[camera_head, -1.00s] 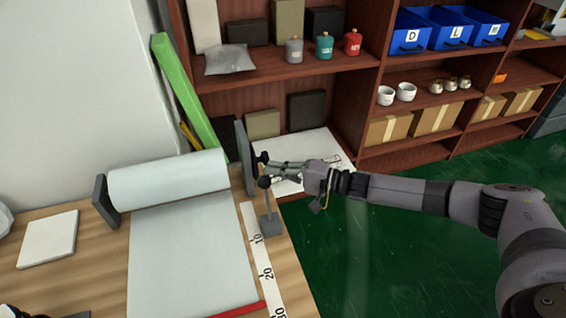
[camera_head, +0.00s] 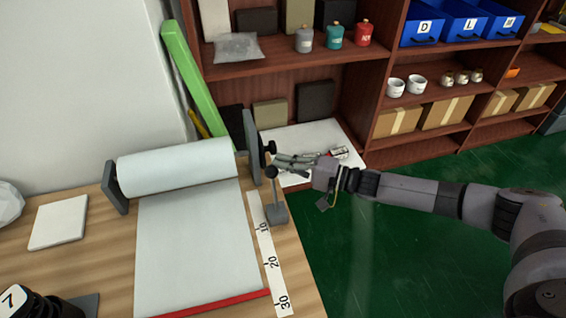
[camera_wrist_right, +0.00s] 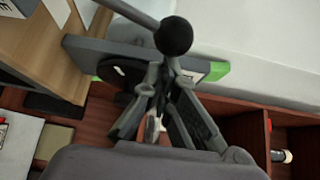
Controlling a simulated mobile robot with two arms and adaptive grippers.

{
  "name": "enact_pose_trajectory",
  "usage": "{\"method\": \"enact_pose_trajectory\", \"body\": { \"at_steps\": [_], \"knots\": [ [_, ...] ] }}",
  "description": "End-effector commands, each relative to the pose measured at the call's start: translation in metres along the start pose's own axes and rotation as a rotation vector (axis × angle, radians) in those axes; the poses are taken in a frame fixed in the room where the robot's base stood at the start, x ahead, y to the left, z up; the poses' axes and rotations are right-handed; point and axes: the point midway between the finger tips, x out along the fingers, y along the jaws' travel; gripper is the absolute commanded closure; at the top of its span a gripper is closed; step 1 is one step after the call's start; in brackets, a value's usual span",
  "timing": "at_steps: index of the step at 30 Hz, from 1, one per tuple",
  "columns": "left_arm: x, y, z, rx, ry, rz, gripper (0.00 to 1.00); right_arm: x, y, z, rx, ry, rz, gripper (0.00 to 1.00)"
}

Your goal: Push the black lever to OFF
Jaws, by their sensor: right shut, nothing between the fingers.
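The lever (camera_head: 272,191) is a thin grey rod with a black ball knob, standing nearly upright on a grey base at the right edge of the wooden table. Its knob and rod also show large at the top of the right wrist view (camera_wrist_right: 173,36). My right gripper (camera_head: 277,161) is shut and empty. Its fingertips are just above and beside the lever knob, close to the roll holder's end plate; I cannot tell whether they touch. In the right wrist view the fingers (camera_wrist_right: 162,72) point toward the end plate, below the knob. No OFF marking is readable. My left gripper is not in view.
A white paper roll (camera_head: 178,167) sits between dark end plates; a second black knob (camera_head: 269,148) is on the right plate. A ruler strip (camera_head: 268,250) lies before the lever. A shelf unit (camera_head: 384,50) stands behind. Green floor (camera_head: 400,260) is open to the right.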

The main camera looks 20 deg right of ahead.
Motion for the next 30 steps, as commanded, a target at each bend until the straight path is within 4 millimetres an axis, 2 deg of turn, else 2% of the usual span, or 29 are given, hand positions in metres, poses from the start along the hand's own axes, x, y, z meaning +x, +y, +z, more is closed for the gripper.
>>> {"method": "enact_pose_trajectory", "body": {
  "at_steps": [13,24,30],
  "knots": [
    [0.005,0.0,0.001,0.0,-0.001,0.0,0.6,-0.009,-0.006,0.013,-0.11,0.0,-0.081,1.0],
    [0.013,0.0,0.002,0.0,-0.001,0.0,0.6,-0.031,-0.017,0.043,-0.372,0.001,-0.271,1.0],
    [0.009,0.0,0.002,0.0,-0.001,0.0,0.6,-0.043,-0.019,0.059,-0.374,0.0,-0.268,1.0]
  ]
}}
